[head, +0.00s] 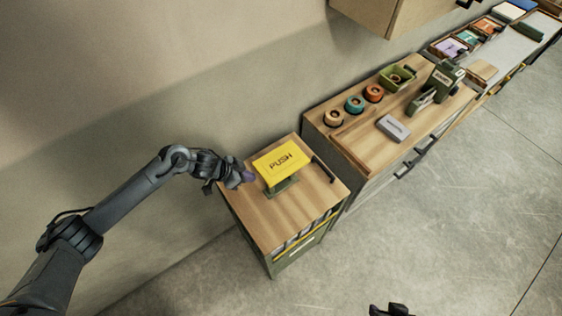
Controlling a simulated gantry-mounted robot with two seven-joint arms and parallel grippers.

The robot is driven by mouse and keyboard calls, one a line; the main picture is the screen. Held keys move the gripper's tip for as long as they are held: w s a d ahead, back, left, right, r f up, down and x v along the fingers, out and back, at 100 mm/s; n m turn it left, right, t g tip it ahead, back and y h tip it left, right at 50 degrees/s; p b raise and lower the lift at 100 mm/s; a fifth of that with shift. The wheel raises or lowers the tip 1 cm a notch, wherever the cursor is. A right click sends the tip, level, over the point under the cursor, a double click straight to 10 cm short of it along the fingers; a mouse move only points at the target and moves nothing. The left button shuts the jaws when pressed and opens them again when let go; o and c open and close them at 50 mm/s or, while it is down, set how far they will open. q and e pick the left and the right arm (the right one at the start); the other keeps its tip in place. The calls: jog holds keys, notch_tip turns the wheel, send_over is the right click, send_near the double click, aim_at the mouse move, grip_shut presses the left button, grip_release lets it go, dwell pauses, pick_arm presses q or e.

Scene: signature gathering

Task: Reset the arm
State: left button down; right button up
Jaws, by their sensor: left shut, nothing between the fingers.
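My left arm comes in from the left. Its gripper (240,177) is shut and empty at the left edge of the wooden top of a small cabinet (285,221). The gripper is just left of a yellow sign (280,160) marked "PUSH", which stands on a green base on that cabinet. I cannot tell whether the gripper touches the sign. At the bottom edge, a small dark piece (390,310) shows, which looks like part of my right arm; its fingers cannot be made out.
A longer wooden counter (365,150) runs to the upper right. It holds several tape rolls (355,104), a green tray (398,77), a grey block (393,128) and a green device (435,88). A wall cabinet (385,12) hangs above. The floor (430,235) in front is clear.

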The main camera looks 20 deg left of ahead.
pick_arm(q)
jog(key=shift+s+f, duration=0.1)
jog(key=s+d+f+g+h+p, duration=0.2)
jog(key=s+d+f+p, duration=0.25)
jog(key=s+d, duration=0.75)
jog(key=s+d+r+n+h+p, duration=0.1)
jog(key=s+d+r+n+p, duration=0.15)
jog(key=s+d, duration=0.4)
jog(key=s+a+r+n+t+y+p, duration=0.1)
jog(key=a+r+n+t+y+p, duration=0.1)
jog(key=r, duration=0.4)
jog(key=s+a+r+n+t+y+p, duration=0.1)
jog(key=s+r+n+t+y, duration=0.1)
jog(key=r, duration=0.4)
jog(key=s+a+r+g+y, duration=0.3)
jog(key=a+r, duration=0.4)
jog(key=a, duration=0.4)
jog(key=shift+s+a+r+n+y, duration=0.15)
jog(key=shift+s+a+n+y, duration=0.4)
jog(key=shift+s, duration=0.4)
